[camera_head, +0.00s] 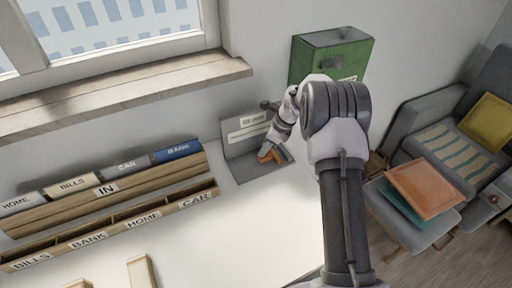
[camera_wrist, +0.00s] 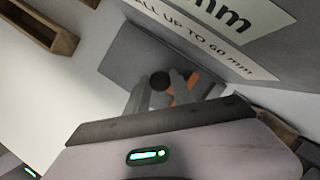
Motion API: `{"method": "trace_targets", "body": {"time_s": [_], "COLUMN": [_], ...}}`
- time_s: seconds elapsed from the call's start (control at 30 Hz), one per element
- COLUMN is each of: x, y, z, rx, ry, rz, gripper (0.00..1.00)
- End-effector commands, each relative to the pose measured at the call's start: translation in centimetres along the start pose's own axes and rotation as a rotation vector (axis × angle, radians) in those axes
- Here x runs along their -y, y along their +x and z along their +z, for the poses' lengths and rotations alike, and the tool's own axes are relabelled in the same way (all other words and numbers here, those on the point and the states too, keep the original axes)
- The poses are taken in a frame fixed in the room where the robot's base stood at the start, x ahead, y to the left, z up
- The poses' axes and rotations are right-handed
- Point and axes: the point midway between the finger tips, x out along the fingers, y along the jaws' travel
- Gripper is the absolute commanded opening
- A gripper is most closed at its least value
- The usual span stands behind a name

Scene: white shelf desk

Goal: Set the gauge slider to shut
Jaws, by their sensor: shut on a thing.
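The grey gauge (camera_head: 243,137) stands at the back right of the white desk, with an upright plate and a flat base. The orange gauge slider (camera_head: 280,156) is low on the gauge, partly hidden by my gripper (camera_head: 270,151). In the wrist view, my gripper (camera_wrist: 160,92) reaches down to the base and is shut at the slider, with orange (camera_wrist: 193,88) beside the fingers and a dark round part (camera_wrist: 159,80) between them. The slider's exact setting is hard to tell.
A wooden letter sorter (camera_head: 110,218) with labelled slots stands on the left of the desk. A green box (camera_head: 330,58) is on the wall behind my arm. The desk's middle is clear.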

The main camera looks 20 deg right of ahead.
Motion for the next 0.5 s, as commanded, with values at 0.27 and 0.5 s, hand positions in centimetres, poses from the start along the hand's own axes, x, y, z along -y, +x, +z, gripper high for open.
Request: {"method": "trace_targets", "body": {"time_s": [0.27, 0.5], "x": [0.37, 0.31], "y": [-0.13, -0.10], "z": [-0.31, -0.24], "rx": [-0.003, -0.002], "ry": [-0.003, -0.002], "rz": [-0.008, -0.006], "gripper": [0.00, 0.49]}}
